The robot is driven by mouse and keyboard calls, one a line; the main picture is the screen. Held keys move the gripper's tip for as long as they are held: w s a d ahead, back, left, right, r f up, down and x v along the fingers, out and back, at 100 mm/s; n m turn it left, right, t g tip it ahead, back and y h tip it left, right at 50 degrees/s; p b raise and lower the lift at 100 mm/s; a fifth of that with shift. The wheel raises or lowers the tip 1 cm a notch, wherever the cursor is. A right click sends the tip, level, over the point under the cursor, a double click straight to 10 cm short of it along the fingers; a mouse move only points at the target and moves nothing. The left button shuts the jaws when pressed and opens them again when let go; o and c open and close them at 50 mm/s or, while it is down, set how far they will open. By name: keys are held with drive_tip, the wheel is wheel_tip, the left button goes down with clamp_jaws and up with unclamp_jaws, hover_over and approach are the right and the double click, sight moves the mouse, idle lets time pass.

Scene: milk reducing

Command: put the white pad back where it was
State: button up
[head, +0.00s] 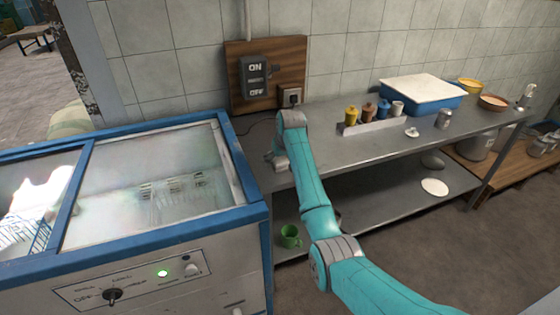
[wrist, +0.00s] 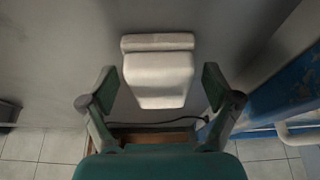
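A white block-like thing with a wider flat band at one end (wrist: 158,75) lies on the grey metal surface in the wrist view. I cannot tell for sure that it is the white pad. My gripper (wrist: 160,90) is open, with one finger on each side of it and a small gap on both sides. In the head view, my arm reaches to the left end of the metal table (head: 345,152). The fingers are hard to make out there, and a small pale thing (head: 272,161) shows beside the arm's end.
A blue-framed chest freezer (head: 225,125) stands left of the table. A rack of coloured jars (head: 368,115), a blue tub with a white top (head: 420,95) and bowls occupy the table's right. A green mug (head: 290,237) and a white disc (head: 434,187) are on the lower shelf.

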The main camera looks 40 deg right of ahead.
drive_tip(key=v, duration=1.2)
drive_tip(key=shift+r, duration=0.1)
idle(0.4)
